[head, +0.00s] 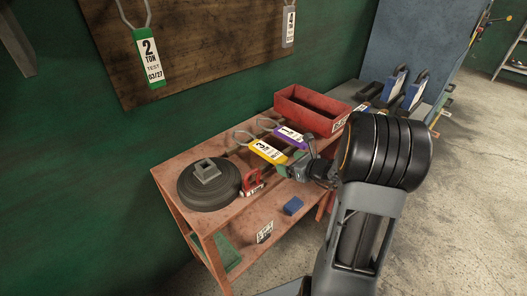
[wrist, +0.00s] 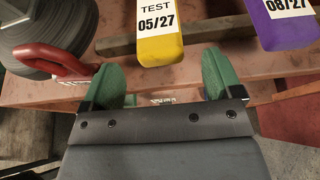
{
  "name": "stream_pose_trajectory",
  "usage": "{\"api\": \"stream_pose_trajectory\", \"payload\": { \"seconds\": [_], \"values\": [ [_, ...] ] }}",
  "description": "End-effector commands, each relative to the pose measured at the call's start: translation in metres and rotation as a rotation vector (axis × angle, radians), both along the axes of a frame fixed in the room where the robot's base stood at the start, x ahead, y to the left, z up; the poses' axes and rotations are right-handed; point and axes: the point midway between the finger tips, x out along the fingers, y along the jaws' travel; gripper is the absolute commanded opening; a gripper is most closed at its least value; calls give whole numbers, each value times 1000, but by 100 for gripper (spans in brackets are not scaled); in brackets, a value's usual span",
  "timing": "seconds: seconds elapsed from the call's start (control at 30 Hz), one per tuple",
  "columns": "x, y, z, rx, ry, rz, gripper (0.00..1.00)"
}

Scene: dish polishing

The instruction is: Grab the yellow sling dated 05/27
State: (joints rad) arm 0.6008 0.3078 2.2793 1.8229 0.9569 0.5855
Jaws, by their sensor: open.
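The yellow sling (head: 267,152) lies on the orange workbench, its tag towards me and its grey loop towards the green wall. In the wrist view the end of its yellow tag (wrist: 160,48) reads "TEST 05/27". My gripper (wrist: 160,72) is open and empty, with green pads. The tag's end appears in the gap between the two fingertips, apart from both pads; the height between them is hard to judge. In the head view my gripper (head: 288,171) is just in front of the tag, partly hidden by my arm.
A purple sling (head: 290,136), marked 08/27 (wrist: 291,7), lies right of the yellow one. A red crate (head: 312,112) stands behind. A dark round base (head: 209,190) and a red shackle-like part (head: 252,182) lie left.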

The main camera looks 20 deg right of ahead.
Motion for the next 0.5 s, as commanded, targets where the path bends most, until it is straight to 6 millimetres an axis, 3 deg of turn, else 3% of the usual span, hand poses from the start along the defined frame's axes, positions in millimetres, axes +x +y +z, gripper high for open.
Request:
{"api": "stream_pose_trajectory", "payload": {
  "seconds": [0.5],
  "values": [
    [43, 21, -19, -2, 0, 2, 85]
  ]
}}
